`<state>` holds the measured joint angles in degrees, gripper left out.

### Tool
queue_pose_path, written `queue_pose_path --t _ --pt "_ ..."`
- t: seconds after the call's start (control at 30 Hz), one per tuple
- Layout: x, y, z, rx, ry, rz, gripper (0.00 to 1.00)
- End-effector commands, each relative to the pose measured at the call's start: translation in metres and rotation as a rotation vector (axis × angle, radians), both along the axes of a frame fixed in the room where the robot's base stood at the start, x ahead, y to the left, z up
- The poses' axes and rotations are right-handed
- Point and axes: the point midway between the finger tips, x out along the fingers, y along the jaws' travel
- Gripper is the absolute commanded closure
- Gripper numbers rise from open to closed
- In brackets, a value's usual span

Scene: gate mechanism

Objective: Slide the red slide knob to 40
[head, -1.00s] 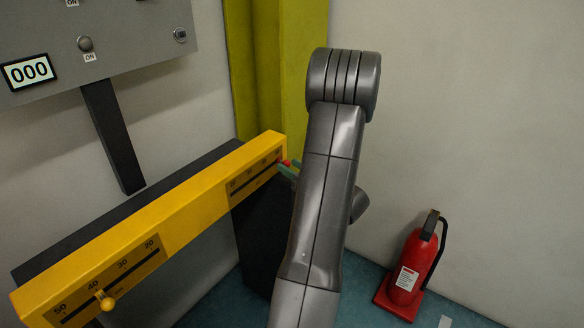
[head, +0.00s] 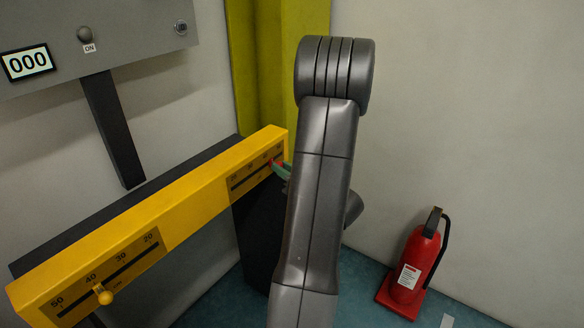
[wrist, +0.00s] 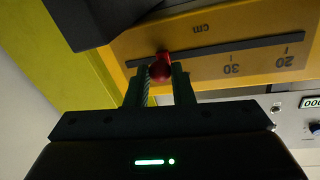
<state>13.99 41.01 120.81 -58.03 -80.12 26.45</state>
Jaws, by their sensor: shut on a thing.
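The red slide knob (wrist: 160,67) sits on the dark slot of the right-hand scale on the yellow beam (head: 190,195). In the wrist view the scale is upside down. The 20 and 30 marks show to the right of the knob, which stands left of 30. No number can be read right at the knob. My gripper (wrist: 160,82) is shut on the red knob, one finger on each side. In the head view, only a bit of the red knob (head: 271,162) and the green fingertips (head: 281,171) show beside my arm.
A yellow knob (head: 104,296) sits near 40 on the left-hand scale of the same beam. A grey panel above carries a display (head: 27,63) reading 000. A red fire extinguisher (head: 413,262) stands on the floor at right. An olive-yellow post (head: 277,70) rises behind the beam.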

Motion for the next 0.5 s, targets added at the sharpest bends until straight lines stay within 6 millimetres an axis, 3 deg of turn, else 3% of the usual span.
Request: queue_pose_path --t 0.17,0.47,0.5 --pt "-0.0143 0.0104 -0.0010 -0.001 -0.001 0.001 1.00" --pt "-0.0149 0.0105 0.0001 -0.001 -0.001 0.000 1.00" --pt "-0.0148 0.0105 0.0000 -0.001 -0.001 0.000 0.71"
